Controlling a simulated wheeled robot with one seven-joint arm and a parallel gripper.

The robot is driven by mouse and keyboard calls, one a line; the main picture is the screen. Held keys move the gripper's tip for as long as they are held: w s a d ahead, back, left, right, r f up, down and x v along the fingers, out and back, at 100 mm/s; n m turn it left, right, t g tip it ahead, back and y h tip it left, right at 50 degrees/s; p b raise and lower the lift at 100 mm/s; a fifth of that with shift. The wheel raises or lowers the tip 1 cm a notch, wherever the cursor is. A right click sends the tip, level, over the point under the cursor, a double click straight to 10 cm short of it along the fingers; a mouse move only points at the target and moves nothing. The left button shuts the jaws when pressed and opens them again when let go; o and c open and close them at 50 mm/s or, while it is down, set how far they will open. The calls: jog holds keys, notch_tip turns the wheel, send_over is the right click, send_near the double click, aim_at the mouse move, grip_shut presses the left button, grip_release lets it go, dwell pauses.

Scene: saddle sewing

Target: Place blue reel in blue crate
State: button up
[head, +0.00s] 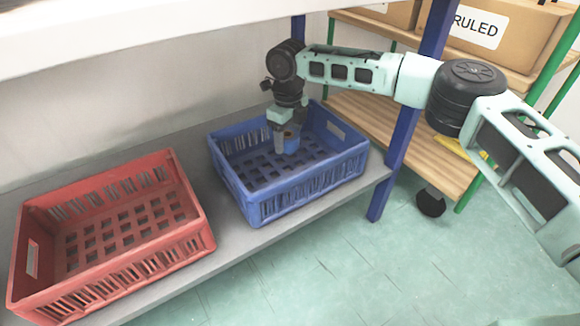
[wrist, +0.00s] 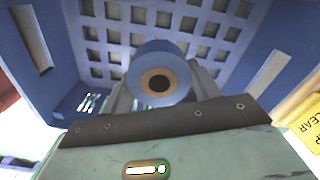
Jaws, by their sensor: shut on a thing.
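The blue crate (head: 309,188) stands on the grey shelf, with slotted walls and a grid floor. My gripper (head: 286,146) points down inside the crate's opening. It is shut on the blue reel (head: 293,132), which shows only in small part in the head view. In the wrist view the blue reel (wrist: 158,74) sits between the fingers, its brown core and dark hole facing the camera. The crate's grid floor (wrist: 115,12) lies behind it. I cannot tell whether the reel touches the floor.
A red crate (head: 110,225), empty, stands to the left on the same grey shelf (head: 228,238). A blue post (head: 392,172) rises at the right of the blue crate. A wooden rack (head: 365,122) with cardboard boxes (head: 500,38) stands behind my arm. A white shelf (head: 120,28) overhangs at upper left.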

aim_at(289, 170)
notch_tip(289, 170, down, 8)
jog(key=b, duration=0.4)
jog(key=shift+f+b, duration=0.25)
jog(key=shift+b, duration=0.1)
jog(key=shift+f, duration=0.1)
jog(key=o, duration=1.1)
notch_tip(289, 170, up, 12)
jog(key=p, duration=0.7)
